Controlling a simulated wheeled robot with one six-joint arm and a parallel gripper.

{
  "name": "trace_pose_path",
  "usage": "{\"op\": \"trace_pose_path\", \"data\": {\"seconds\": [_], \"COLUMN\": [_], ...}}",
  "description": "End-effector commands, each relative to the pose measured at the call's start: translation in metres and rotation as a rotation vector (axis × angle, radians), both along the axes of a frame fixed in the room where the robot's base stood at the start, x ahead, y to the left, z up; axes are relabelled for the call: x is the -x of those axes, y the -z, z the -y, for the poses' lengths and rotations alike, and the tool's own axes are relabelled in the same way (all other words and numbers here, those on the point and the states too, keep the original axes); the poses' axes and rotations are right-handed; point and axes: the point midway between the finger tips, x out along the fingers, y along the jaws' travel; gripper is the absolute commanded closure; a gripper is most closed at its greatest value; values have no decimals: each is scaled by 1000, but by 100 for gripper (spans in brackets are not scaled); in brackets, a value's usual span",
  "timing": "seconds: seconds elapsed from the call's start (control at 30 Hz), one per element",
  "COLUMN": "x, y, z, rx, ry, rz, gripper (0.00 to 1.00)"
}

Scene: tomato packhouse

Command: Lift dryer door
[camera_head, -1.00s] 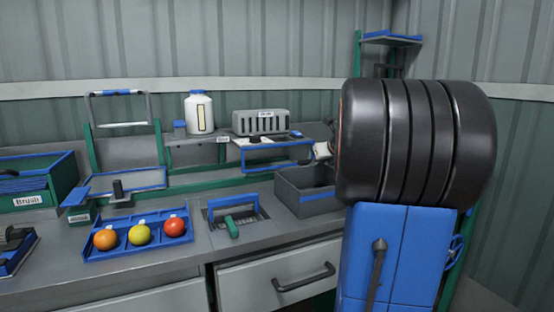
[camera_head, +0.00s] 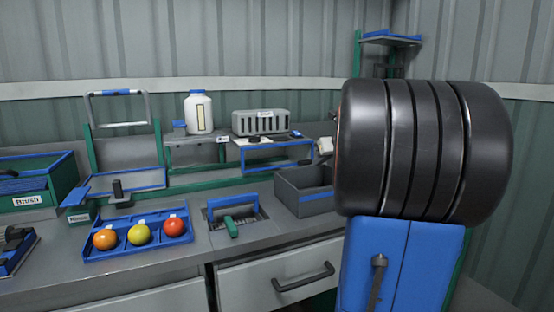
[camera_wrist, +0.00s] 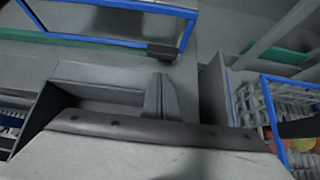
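A blue-framed clear panel (camera_head: 277,162), which I take to be the dryer door, hangs below the shelf in the head view. Above it stands a grey slotted unit (camera_head: 259,122) whose small label I cannot read surely. In the wrist view a blue-framed clear panel (camera_wrist: 110,42) fills the upper left, with a dark block at its lower right corner. My gripper (camera_wrist: 163,98) shows only in part, as a grey finger pointing towards that block, apart from it. In the head view my big dark arm link hides most of my gripper; only a pale bit shows at its left edge.
A grey open bin (camera_head: 316,204) stands on the counter beside my arm. A blue tray (camera_head: 140,252) holds tomatoes. A blue-handled frame with a green lever (camera_head: 231,227) is set between them. A white jug (camera_head: 199,113) stands on the shelf. A basket (camera_wrist: 270,115) is at the wrist view's right.

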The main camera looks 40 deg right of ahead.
Motion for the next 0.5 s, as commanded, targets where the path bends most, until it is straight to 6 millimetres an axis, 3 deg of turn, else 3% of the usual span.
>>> {"op": "trace_pose_path", "data": {"seconds": [0.5], "x": [6], "y": [-15], "z": [-1], "rx": [0], "ry": [0], "rz": [-4], "gripper": [100]}}
